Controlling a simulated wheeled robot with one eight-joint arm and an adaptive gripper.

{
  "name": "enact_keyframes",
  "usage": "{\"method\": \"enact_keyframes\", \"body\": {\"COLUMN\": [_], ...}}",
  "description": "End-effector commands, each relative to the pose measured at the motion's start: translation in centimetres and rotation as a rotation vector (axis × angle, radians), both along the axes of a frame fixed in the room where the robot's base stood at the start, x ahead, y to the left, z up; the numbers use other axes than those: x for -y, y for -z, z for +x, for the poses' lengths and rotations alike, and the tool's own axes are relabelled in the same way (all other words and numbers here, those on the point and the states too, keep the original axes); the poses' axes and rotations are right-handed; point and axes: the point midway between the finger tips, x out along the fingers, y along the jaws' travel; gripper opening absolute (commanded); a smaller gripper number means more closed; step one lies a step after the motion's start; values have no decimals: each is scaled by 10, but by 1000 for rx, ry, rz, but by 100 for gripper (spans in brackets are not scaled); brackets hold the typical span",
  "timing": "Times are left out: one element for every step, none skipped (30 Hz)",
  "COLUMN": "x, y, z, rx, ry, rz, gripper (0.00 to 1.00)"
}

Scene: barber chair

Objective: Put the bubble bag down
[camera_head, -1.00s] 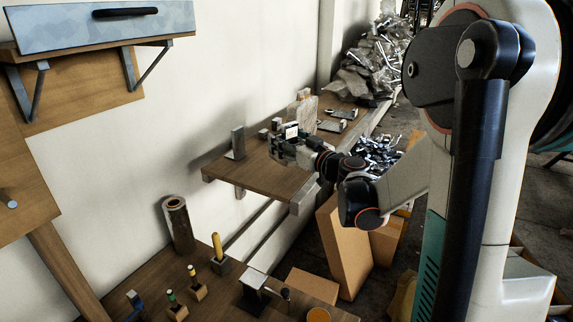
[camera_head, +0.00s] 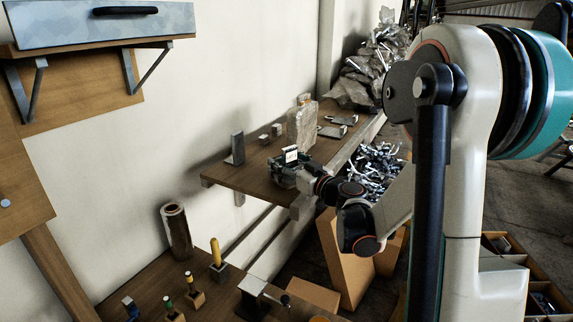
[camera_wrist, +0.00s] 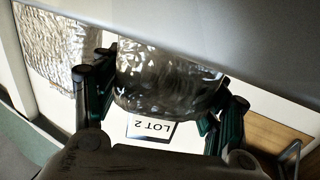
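In the wrist view, a clear, shiny bubble bag (camera_wrist: 165,78) hangs between the two dark green fingers of my gripper (camera_wrist: 163,108). A white label reading LOT 2 (camera_wrist: 152,128) shows below it. The bag fills the gap, and both fingers are against its sides. I cannot tell whether the held bag touches the shelf. Its lower part is hidden by the gripper.
A greyish translucent bag (camera_head: 302,125) stands upright just behind the gripper. Small metal blocks (camera_head: 264,139) and a taller metal block (camera_head: 237,148) stand along the wall. Crumpled bags (camera_head: 377,62) are heaped at the far end. The left front of the shelf is clear.

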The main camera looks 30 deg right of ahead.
Motion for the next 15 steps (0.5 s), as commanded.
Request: {"method": "enact_keyframes", "body": {"x": [0, 0, 0, 0, 0, 0, 0, 0, 0, 0, 0, 0, 0, 0, 2], "y": [0, 0, 0, 0, 0, -1, -1, -1, -1, -1, -1, -2, -3, -4, -3], "z": [0, 0, 0, 0, 0, 0, 0, 0, 0, 0, 0, 0, 0, -1, -5], "rx": [0, 0, 0, 0, 0, 0, 0, 0, 0, 0, 0, 0, 0, 0, 0], "ry": [0, 0, 0, 0, 0, 0, 0, 0, 0, 0, 0, 0, 0, 0, 1], "rz": [0, 0, 0, 0, 0, 0, 0, 0, 0, 0, 0, 0, 0, 0, 0], "gripper": [79, 79, 79, 79, 79, 79, 79, 79, 79, 79, 79, 79, 79, 79, 79]}}
